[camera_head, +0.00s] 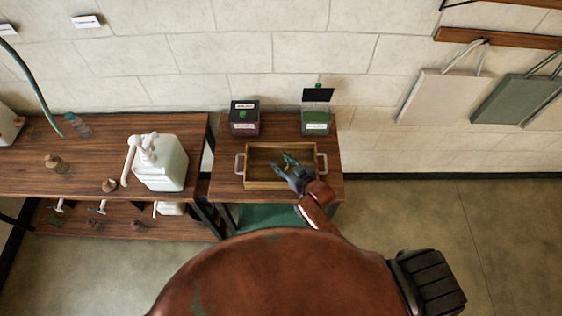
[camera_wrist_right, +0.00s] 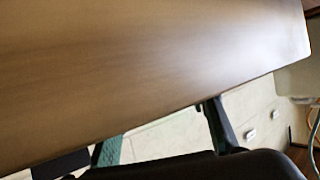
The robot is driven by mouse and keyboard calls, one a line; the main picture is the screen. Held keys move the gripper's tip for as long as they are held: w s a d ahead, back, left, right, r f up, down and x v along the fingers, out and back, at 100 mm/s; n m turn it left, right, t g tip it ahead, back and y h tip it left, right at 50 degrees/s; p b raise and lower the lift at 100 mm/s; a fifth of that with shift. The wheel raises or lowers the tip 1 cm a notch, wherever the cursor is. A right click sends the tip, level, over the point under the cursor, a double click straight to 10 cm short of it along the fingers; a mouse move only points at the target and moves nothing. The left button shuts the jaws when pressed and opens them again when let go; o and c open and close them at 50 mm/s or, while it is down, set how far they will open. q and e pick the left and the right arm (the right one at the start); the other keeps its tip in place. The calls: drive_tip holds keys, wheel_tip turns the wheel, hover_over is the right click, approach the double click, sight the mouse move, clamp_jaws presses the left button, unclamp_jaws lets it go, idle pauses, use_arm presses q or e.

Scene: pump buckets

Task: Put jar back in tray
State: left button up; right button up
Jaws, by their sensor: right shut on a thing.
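The wooden tray (camera_head: 252,181) with pale side handles lies on the small wooden table. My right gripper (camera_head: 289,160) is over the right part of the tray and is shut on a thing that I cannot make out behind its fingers. In the right wrist view two greenish finger parts (camera_wrist_right: 160,137) show at the bottom, before a close brown wooden surface. No jar can be told for sure in either view. My left gripper is not in view.
A dark maroon box (camera_head: 244,123) and a green box with a raised black lid (camera_head: 316,124) stand behind the tray. A white pump bucket (camera_head: 161,163) is on the long table (camera_head: 95,179) at left, across a gap. Bags hang at right.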

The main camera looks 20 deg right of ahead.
drive_tip(key=shift+f, duration=0.1)
drive_tip(key=o, duration=1.4)
drive_tip(key=v, duration=1.2)
